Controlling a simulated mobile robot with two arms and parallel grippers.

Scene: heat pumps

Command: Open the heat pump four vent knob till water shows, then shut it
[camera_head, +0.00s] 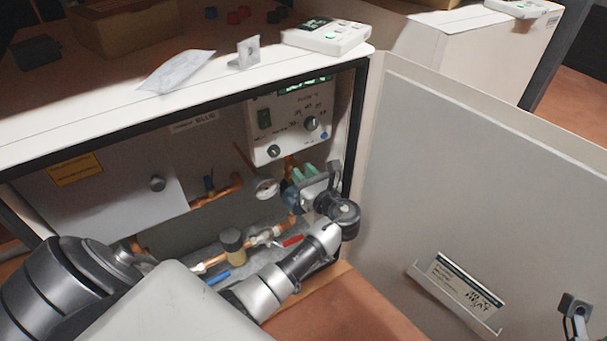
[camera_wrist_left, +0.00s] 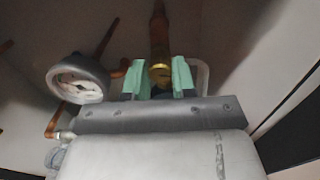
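The opened heat pump cabinet (camera_head: 215,230) shows its pipework and control panel (camera_head: 290,118). My left gripper (camera_head: 301,174) reaches in, its green fingertips below the panel, right of a round pressure gauge (camera_head: 265,188). In the left wrist view the two green fingers (camera_wrist_left: 163,78) stand apart, with a brass fitting (camera_wrist_left: 160,74) on a vertical copper pipe between or just behind them. I cannot tell whether they touch it, or whether it is the vent knob. The gauge (camera_wrist_left: 77,80) is left of the fingers. No water shows.
The white door (camera_head: 470,190) stands open at right, with a label holder (camera_head: 458,290) low on it. Red (camera_head: 292,241) and blue (camera_head: 218,278) valve levers and a brass-bodied part (camera_head: 232,246) lie below. A bag (camera_head: 176,70) and a device (camera_head: 327,36) rest on top.

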